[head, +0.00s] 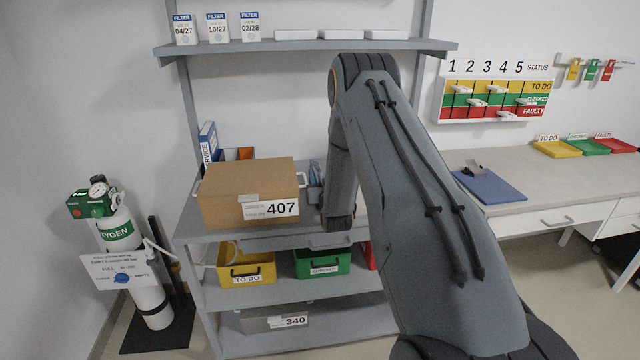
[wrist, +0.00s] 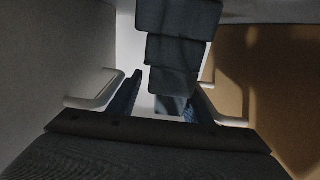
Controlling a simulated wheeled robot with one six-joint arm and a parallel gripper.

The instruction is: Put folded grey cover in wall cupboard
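I cannot make out a folded grey cover or a wall cupboard for certain in either view. In the wrist view, dark grey stepped blocks (wrist: 175,50) lie ahead, and I cannot tell what they are. My gripper (wrist: 165,95) shows in the wrist view with its two dark fingers apart and nothing clearly held between them. In the head view my arm reaches down to the right of a brown cardboard box (head: 235,192) labelled 407, and mostly hides my gripper. The box's brown side also shows at the right of the wrist view (wrist: 285,80).
Pale handles (wrist: 95,92) flank my fingers closely. The shelf rack (head: 300,300) holds yellow (head: 246,265) and green (head: 322,263) bins below. Filter boxes (head: 217,27) stand on the upper shelf (head: 290,46). An oxygen cylinder (head: 120,235) stands left, a desk (head: 550,180) right.

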